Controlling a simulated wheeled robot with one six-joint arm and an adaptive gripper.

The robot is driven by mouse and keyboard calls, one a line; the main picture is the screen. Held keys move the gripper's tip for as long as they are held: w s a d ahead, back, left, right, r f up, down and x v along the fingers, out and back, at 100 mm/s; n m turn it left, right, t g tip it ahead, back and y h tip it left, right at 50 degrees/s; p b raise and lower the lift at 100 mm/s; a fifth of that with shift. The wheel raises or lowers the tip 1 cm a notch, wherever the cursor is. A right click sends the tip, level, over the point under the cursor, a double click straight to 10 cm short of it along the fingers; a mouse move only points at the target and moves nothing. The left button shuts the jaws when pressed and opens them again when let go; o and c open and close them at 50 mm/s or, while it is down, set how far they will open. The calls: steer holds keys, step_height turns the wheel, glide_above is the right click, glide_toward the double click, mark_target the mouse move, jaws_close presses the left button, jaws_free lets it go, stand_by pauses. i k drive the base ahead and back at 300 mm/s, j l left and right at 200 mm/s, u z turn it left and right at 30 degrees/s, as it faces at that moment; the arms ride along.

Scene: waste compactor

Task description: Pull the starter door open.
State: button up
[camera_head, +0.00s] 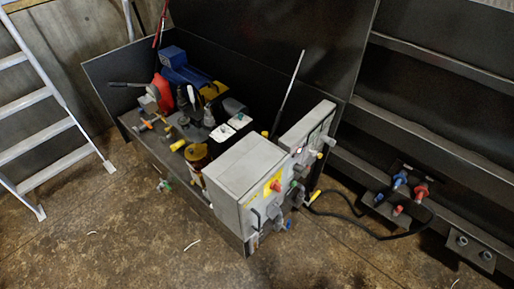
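A grey starter box (236,169) stands at the front right end of a black machine tray. Its narrow front face (262,200) is turned to the right and carries a red rotary switch on a yellow plate (275,185). A dark handle shape shows low on this face. I cannot make out a door edge or gap, so I cannot tell whether the door is shut. A second, slimmer grey box (307,125) stands just behind it, with small knobs and fittings on its right side. My gripper is not in view.
The black tray (150,155) holds a blue motor (183,68), a red part and several fittings. Black cables (345,215) run right to blue and red connectors (420,190) on a dark ribbed wall. A ladder (45,95) stands left. The brown front floor (150,235) is mostly clear.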

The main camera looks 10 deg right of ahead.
mark_target(260, 203)
steer(key=j+z, duration=0.15)
steer(key=z, duration=0.2)
steer(key=k+j+z, duration=0.1)
steer(key=z, duration=0.25)
steer(key=k+j+z, duration=0.1)
steer(key=z, duration=0.25)
steer(key=k+l, duration=0.05)
